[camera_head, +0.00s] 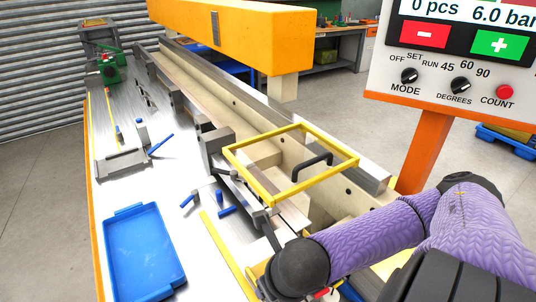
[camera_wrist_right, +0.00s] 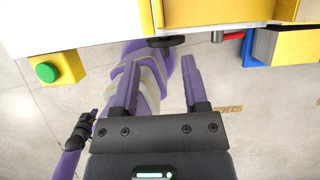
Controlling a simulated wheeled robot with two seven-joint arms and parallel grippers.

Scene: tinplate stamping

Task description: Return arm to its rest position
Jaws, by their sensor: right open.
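In the head view my right arm, purple with black joints, reaches in from the lower right over the near end of the machine bed. Its gripper is hidden there. In the right wrist view my right gripper (camera_wrist_right: 162,65) has its two purple fingers apart, with nothing held between them. Behind the fingers is a purple and grey part of my own body. A small black end on a purple limb at the left of that view looks like my left gripper (camera_wrist_right: 82,128); its jaws are too small to read.
A yellow frame (camera_head: 233,161) stands over the bed beside my arm. A blue tray (camera_head: 145,255) lies on the steel bench. The control panel (camera_head: 450,75) on its orange post (camera_head: 424,150) stands right.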

